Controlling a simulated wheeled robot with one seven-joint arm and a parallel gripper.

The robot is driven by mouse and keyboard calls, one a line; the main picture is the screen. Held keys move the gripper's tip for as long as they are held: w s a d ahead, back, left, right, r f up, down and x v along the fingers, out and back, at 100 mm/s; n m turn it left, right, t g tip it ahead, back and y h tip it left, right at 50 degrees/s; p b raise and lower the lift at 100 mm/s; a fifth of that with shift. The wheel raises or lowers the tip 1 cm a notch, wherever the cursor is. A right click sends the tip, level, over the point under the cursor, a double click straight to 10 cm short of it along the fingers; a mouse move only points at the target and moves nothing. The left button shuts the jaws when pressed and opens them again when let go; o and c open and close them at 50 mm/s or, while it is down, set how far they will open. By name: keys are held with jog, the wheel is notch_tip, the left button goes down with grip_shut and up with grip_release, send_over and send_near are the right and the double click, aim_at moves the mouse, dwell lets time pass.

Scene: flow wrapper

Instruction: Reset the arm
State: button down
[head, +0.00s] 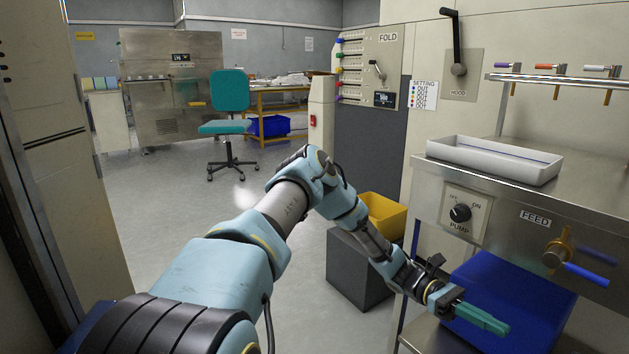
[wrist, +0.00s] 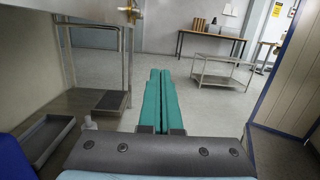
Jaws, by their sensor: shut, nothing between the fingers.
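My gripper (head: 484,319) has teal fingers and is shut with nothing between them. In the head view it is at the lower right, in front of the blue bin under the steel counter. My arm reaches out from the lower left, bends at the elbow and slopes down to the right. In the wrist view the two fingers of my gripper (wrist: 160,100) lie side by side, pointing ahead over open floor.
The steel counter (head: 590,208) carries a white tray (head: 493,160), and a blue-handled feed valve (head: 575,262) sticks out. The blue bin (head: 520,290) is close to my gripper. A grey box (head: 356,268) stands left of my forearm. Open floor (head: 165,200) lies behind, with a teal chair (head: 229,105).

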jog(key=w+a+r+m+t+y, duration=0.2)
jog(key=w+a+r+t+y, duration=0.3)
jog(key=a, duration=0.9)
jog(key=w+a+r+m+t+y, duration=0.1)
jog(key=a+r+m+t, duration=0.15)
jog(key=a+t, duration=0.8)
jog(key=w+a+r+m+t+y, duration=0.2)
jog(key=a+r+m+t+y, duration=0.15)
jog(key=a, duration=1.35)
notch_tip(320, 180, up, 26)
jog(key=p, duration=2.6)
jog(key=shift+w+a+r+n, duration=0.2)
jog(key=shift+a+n, duration=0.1)
jog(key=shift+a, duration=0.15)
